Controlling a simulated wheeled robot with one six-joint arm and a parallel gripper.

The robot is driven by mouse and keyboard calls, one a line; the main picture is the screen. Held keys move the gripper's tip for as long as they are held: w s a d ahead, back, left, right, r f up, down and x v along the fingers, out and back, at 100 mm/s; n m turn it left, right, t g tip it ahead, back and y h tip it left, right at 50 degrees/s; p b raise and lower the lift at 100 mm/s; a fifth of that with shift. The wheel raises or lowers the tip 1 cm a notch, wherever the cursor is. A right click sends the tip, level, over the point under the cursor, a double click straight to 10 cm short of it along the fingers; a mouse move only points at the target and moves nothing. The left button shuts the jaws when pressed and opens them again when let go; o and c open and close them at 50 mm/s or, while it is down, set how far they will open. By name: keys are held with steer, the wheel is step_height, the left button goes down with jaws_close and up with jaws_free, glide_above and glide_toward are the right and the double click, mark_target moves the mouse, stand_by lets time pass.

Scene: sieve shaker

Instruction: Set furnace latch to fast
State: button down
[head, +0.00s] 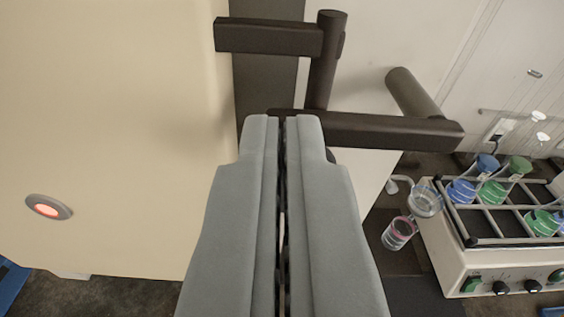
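The furnace (110,120) is a large cream body filling the left of the head view. Its latch (325,65) is a dark brown assembly at top centre. It has an upright post, an upper bar (268,37) reaching left over a dark grey strip, and a lower bar (390,132) reaching right. A thick round rod (414,95) meets the lower bar near its right end. My gripper (282,120) points up the picture with its two grey fingers together, a thin dark slit between them. Its tips overlap the lower bar's left end; I cannot tell whether they touch.
A round red-lit button (48,207) is on the furnace's lower left. At right, a bench unit (460,270) with knobs and a rack holds several flasks of blue and green liquid. A small glass vessel (398,233) stands beside it. Pale panel lies behind the latch.

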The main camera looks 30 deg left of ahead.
steer(key=s+d+r, duration=0.5)
steer(key=s, duration=0.4)
steer(key=shift+d, duration=0.25)
stand_by(0.7)
steer(key=s+d+f+m+t+h, duration=0.1)
steer(key=s+d+f+m+h, duration=0.1)
steer(key=s+f, duration=0.4)
steer(key=s+d+f+m+t+h, duration=0.1)
steer(key=s+f+m+h, duration=0.2)
steer(key=f, duration=1)
steer(key=s+d+f+m+t+h, duration=0.1)
steer(key=s+d+f+m+h, duration=0.1)
steer(key=s+f, duration=0.7)
steer(key=f+m+h, duration=0.1)
steer(key=h, duration=0.1)
steer(key=shift+s+d+f+t+h, duration=0.25)
steer(key=shift+s+d+t+h, duration=0.05)
steer(key=shift+d+t, duration=0.1)
